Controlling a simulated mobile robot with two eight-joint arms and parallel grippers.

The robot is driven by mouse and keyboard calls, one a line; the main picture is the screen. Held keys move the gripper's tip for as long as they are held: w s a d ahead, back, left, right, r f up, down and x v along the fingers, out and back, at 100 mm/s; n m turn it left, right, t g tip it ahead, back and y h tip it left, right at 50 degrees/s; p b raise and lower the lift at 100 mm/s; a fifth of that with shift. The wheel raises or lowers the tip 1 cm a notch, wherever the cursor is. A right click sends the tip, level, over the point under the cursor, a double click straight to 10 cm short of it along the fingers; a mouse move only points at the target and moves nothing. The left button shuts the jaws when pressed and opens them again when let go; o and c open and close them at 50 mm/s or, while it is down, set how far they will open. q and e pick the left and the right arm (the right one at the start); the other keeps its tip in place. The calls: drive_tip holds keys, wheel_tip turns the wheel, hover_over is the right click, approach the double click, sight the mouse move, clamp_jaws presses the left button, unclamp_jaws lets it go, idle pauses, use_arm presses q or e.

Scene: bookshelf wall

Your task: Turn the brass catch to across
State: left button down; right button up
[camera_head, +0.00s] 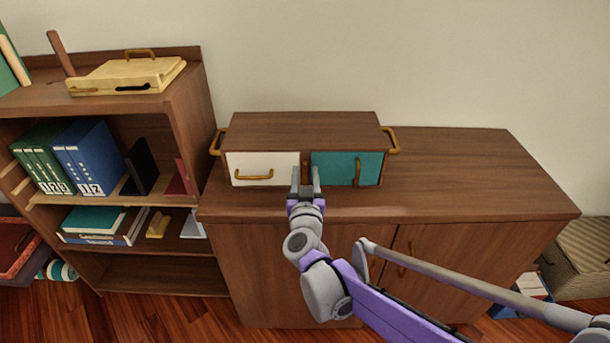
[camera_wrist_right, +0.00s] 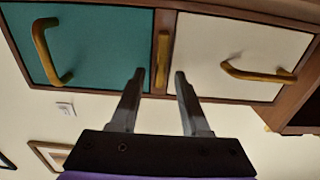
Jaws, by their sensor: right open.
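A small box cabinet (camera_head: 290,130) stands on the wide sideboard, with a white front (camera_head: 250,163) at left and a teal front (camera_head: 335,168) at right. The narrow brass catch (camera_wrist_right: 162,60) sits on the wooden divider between the two fronts and lies lengthwise along it, upright. In the head view my gripper partly hides the catch (camera_head: 305,165). My right gripper (camera_head: 305,178) is open at the divider. In the wrist view, its fingertips (camera_wrist_right: 160,73) show on either side of the catch, with a gap on both sides. I cannot tell the depth exactly. My left gripper is out of view.
Brass handles stick out from the white front (camera_wrist_right: 255,74) and the teal front (camera_wrist_right: 45,52), close to either side. The sideboard top (camera_head: 470,175) is clear to the right. A shelf with binders (camera_head: 90,155) stands at left.

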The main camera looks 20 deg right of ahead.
drive_tip(key=shift+w, duration=0.1)
clamp_jaws()
drive_tip(key=shift+d+m, duration=0.1)
drive_tip(key=shift+m, duration=0.2)
drive_tip(key=m, duration=0.1)
drive_tip(key=m+p, duration=0.1)
drive_tip(key=m, duration=0.1)
drive_tip(key=shift+d+m, duration=0.2)
drive_tip(key=shift+m, duration=0.1)
drive_tip(key=m, duration=0.3)
drive_tip(key=m+p, duration=0.1)
drive_tip(key=shift+s+d+f, duration=0.2)
drive_tip(key=shift+d, duration=0.1)
drive_tip(key=m, duration=0.5)
drive_tip(key=shift+d+f+p, duration=0.2)
drive_tip(key=shift+f+p, duration=0.1)
drive_tip(key=shift+p, duration=0.1)
drive_tip(key=m, duration=0.4)
drive_tip(key=shift+f+m+p, duration=0.3)
drive_tip(key=shift+f, duration=0.1)
